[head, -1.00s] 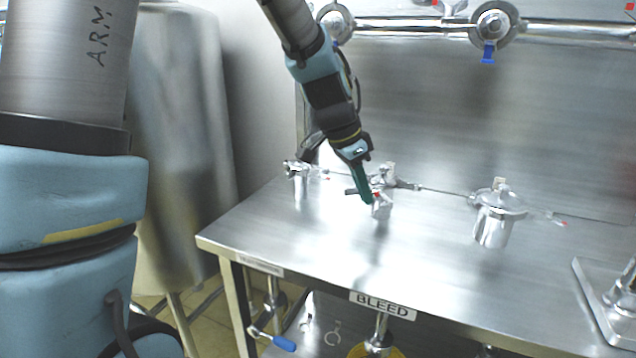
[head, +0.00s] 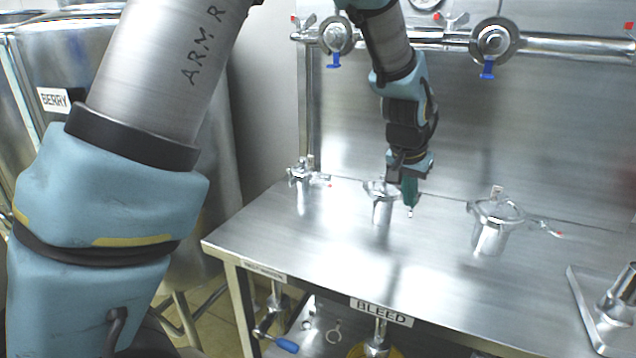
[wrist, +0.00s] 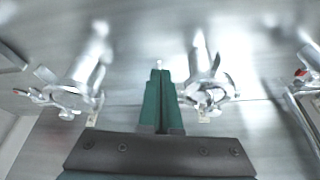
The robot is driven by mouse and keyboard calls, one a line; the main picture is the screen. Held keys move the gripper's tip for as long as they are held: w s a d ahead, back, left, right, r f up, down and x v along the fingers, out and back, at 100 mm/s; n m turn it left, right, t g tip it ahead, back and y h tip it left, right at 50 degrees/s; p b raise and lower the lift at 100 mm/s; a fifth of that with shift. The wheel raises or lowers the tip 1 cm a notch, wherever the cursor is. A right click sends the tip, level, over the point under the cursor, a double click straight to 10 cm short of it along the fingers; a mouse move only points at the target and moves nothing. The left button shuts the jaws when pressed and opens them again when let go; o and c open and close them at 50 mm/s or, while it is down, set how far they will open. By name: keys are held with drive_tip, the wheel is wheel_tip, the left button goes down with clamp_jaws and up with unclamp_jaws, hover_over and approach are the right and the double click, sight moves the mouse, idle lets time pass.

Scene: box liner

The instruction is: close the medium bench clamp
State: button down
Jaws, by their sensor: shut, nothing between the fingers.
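I take the middle of three metal bench clamps as the medium one (head: 382,190); it sits on a shiny cup-like fitting near the middle of the bench. My gripper (head: 410,207) is just to its right in the head view, green fingers shut and pointing down, empty. In the wrist view the shut fingertips (wrist: 159,72) are close beside a clamp (wrist: 207,93), probably the same one. A small pale tip shows at the fingertips, perhaps its handle end; I cannot tell whether they touch. My gripper partly hides the clamp's right side, so its closure is unclear.
A smaller clamp (head: 301,173) stands at the left and a larger one (head: 495,210) at the right, its red-tipped handle reaching right. A metal stand (head: 612,305) is at the right edge. The bench front (head: 330,265) is clear. Pipes and gauges run along the back wall.

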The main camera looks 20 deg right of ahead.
drive_tip(key=shift+w+d, duration=0.15)
drive_tip(key=shift+d, duration=0.35)
idle(0.3)
